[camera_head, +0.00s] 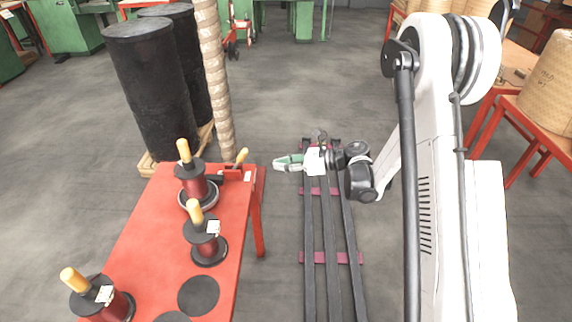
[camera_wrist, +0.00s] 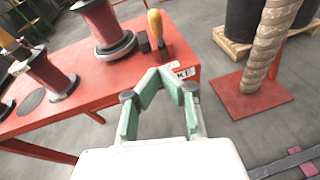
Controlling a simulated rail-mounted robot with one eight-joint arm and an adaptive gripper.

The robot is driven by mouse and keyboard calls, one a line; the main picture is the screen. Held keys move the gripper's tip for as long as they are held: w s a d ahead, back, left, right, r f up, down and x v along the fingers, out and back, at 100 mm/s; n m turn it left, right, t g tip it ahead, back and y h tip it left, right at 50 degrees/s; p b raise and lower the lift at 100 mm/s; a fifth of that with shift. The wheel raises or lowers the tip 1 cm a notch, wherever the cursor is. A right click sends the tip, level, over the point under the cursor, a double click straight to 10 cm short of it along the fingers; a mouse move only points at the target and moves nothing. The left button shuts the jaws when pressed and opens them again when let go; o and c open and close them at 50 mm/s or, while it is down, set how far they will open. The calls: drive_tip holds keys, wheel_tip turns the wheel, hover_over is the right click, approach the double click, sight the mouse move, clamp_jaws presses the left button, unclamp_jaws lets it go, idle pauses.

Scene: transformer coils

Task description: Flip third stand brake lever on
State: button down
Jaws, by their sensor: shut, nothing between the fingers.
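The brake lever has a light wooden handle (camera_head: 242,156) at the far right corner of the red table (camera_head: 140,225). In the wrist view the same handle (camera_wrist: 155,24) stands up, slightly tilted, beside a red bracket and a black block. A white label (camera_wrist: 184,72), partly hidden by my fingers, shows "KE" on the table's end face. My gripper (camera_head: 279,163), with green fingers, is to the right of the table's end, apart from the lever. In the wrist view my gripper (camera_wrist: 162,76) has its fingertips together and empty, in line with the table's end below the handle.
Red and black spools with wooden handles (camera_head: 196,185) stand on the table. Tall black cylinders (camera_head: 148,85) and a wrapped post (camera_head: 211,70) stand behind it. The post has a red base plate (camera_wrist: 250,98). My floor rails (camera_head: 328,240) run right of the table, with open floor between.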

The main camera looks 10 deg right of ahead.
sight(240, 160)
drive_tip(key=w+a+b, duration=0.2)
drive_tip(key=w+a, duration=0.1)
drive_tip(key=a, duration=0.5)
drive_tip(key=shift+r, duration=0.3)
